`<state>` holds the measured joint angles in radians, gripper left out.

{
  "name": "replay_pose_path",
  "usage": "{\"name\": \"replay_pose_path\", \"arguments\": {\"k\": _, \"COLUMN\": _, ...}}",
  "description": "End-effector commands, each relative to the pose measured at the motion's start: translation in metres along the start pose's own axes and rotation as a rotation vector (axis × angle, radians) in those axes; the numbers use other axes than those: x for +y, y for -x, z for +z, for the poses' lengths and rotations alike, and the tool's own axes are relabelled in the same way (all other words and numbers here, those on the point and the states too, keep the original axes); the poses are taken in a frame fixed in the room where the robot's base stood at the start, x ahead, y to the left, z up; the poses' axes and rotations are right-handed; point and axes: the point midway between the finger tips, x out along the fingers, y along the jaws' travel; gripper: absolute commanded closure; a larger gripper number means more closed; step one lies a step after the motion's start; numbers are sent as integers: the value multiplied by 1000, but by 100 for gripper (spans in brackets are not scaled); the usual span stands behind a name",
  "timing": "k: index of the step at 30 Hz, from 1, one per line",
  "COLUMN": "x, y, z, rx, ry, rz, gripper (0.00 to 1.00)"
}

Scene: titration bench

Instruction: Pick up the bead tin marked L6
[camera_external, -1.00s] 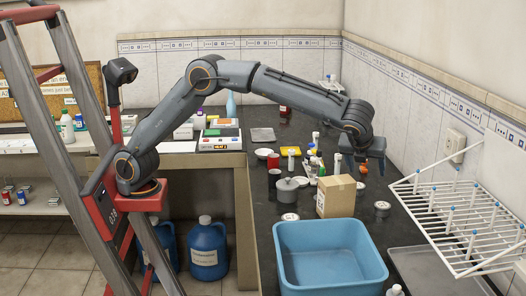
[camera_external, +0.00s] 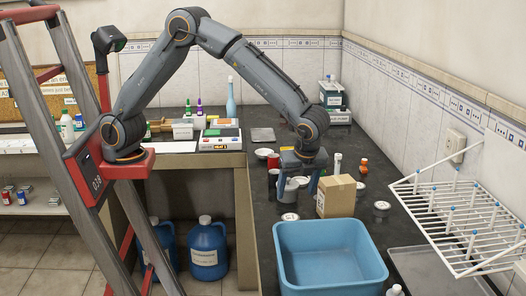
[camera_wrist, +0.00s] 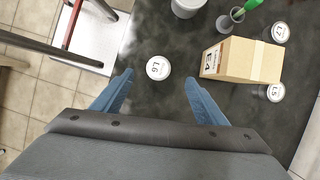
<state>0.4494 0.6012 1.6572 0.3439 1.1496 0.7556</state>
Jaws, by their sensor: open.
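The bead tin marked L6 (camera_wrist: 158,68) is a small round tin with a white lid. In the wrist view it lies on the dark bench, ahead of and between my open blue fingers. In the external view the tin (camera_external: 290,217) sits on the black bench just behind the blue tub. My gripper (camera_external: 297,190) points down above the bench, behind the tin and left of the cardboard box. In the wrist view my gripper (camera_wrist: 158,88) is open and empty, with bare bench between its fingers.
A cardboard box (camera_wrist: 242,60) stands right of the tin. Tins marked L5 (camera_wrist: 275,92) and another lidded tin (camera_wrist: 280,32) are beyond it. A grey pot (camera_wrist: 187,8) stands behind the tin. A blue tub (camera_external: 330,255) is in front; the bench edge is at left.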

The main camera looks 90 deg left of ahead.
Motion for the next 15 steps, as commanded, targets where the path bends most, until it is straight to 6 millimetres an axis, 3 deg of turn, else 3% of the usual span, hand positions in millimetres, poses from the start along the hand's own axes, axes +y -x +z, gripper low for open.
{"name": "replay_pose_path", "arguments": {"k": 4, "x": -1, "y": -33, "z": -14, "rx": -1, "ry": -1, "rz": -1, "gripper": 33}}
{"name": "replay_pose_path", "arguments": {"k": 15, "x": -1, "y": -70, "z": -18, "rx": 0, "ry": 0, "rz": -2, "gripper": 33}}
